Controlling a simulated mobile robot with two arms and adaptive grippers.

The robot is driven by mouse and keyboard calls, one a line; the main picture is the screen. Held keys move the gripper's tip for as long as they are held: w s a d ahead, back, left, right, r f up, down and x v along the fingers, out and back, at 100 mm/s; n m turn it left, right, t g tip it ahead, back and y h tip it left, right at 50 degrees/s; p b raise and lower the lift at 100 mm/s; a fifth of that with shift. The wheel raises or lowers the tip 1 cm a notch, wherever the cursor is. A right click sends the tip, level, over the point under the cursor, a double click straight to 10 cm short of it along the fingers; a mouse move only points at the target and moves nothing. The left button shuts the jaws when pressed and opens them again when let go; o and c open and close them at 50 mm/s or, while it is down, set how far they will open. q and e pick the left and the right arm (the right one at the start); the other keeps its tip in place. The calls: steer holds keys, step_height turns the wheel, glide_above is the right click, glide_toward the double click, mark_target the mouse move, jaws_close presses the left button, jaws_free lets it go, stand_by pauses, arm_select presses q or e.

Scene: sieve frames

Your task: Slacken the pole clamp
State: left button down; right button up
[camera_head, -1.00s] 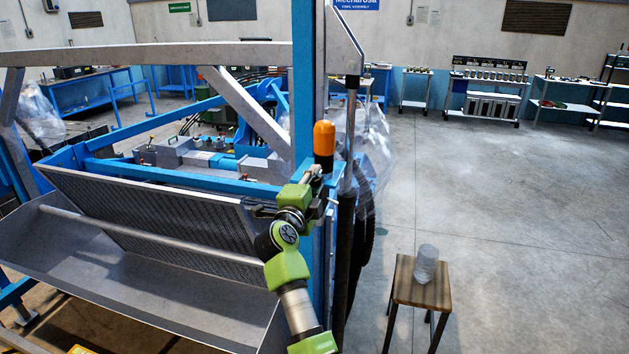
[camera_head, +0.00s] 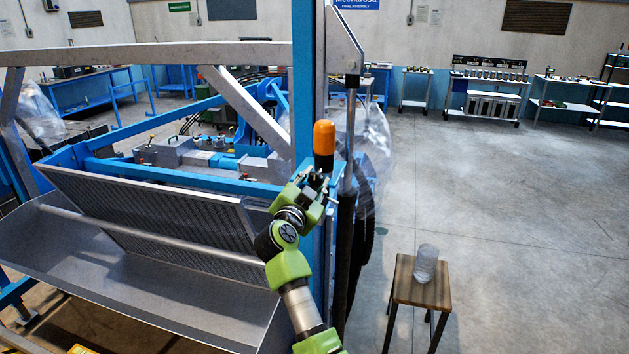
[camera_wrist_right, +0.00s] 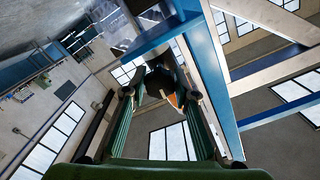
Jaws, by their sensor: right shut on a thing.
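My right gripper (camera_head: 316,182) is at the blue upright post (camera_head: 305,75), just below an orange-capped cylinder (camera_head: 323,138). In the right wrist view its two green fingers (camera_wrist_right: 162,92) close from both sides on a small dark part, which I take to be the pole clamp (camera_wrist_right: 158,78). Orange shows just beyond it. In the head view the gripper hides most of the clamp, so I cannot tell how tight it is. A thin grey pole (camera_head: 350,130) with a dark lower part stands upright just right of the gripper. My left gripper is in neither view.
A perforated sieve panel (camera_head: 150,215) leans above a grey metal trough (camera_head: 130,290) at left. A wooden stool (camera_head: 420,287) with a clear container (camera_head: 426,262) stands at right. The floor behind the stool is open. Shelves and benches line the back wall.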

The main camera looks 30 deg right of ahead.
steer(key=shift+r+n, duration=0.2)
steer(key=shift+n, duration=0.4)
steer(key=o, duration=1.1)
steer(key=shift+w+d+f, duration=0.1)
steer(key=shift+f, duration=0.05)
steer(key=v, duration=0.7)
steer(key=shift+a, duration=0.2)
